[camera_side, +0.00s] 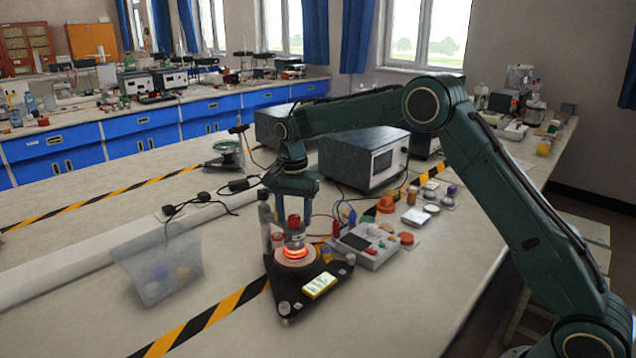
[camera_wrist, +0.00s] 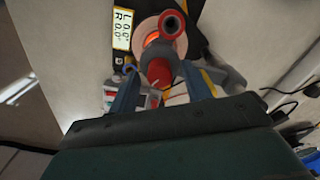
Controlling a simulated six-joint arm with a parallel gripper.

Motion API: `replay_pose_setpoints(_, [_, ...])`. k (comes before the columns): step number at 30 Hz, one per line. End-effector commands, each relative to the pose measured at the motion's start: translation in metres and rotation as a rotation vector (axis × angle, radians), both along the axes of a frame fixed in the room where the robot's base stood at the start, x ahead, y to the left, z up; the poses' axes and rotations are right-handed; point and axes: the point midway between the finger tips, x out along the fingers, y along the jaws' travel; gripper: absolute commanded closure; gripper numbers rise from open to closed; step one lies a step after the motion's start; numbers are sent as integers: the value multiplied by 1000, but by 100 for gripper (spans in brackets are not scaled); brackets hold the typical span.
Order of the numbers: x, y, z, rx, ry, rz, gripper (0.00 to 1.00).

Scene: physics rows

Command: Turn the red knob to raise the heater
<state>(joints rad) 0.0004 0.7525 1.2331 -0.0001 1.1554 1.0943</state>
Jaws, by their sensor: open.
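The red knob (camera_side: 294,220) shows in the side view between my gripper's fingers, above the glowing orange heater ring (camera_side: 295,253) on a black three-cornered base (camera_side: 285,292). In the wrist view a red knob-like cylinder (camera_wrist: 159,71) with a pale mark lies between the two blue-green fingers. My gripper (camera_side: 294,222) points down and is open, with a finger on either side of the knob; the fingers also show in the wrist view (camera_wrist: 160,88). I cannot tell whether either finger touches it. Part of the glowing heater (camera_wrist: 152,38) shows beyond the knob.
A yellow readout (camera_side: 319,285) sits on the base. A clear bin (camera_side: 158,268) stands at left. Cables (camera_side: 205,200) lie behind. The front bench is clear.

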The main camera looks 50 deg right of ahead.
Motion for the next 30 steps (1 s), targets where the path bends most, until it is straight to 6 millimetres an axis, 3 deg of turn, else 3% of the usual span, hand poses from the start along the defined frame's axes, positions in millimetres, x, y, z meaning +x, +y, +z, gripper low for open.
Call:
replay_pose_setpoints(9, [0, 0, -2, 0, 1, 0, 51])
replay_pose_setpoints(16, [0, 0, -2, 0, 1, 0, 95])
replay_pose_setpoints(17, [0, 0, -2, 0, 1, 0, 96])
replay_pose_setpoints(30, [0, 0, -2, 0, 0, 65, 96])
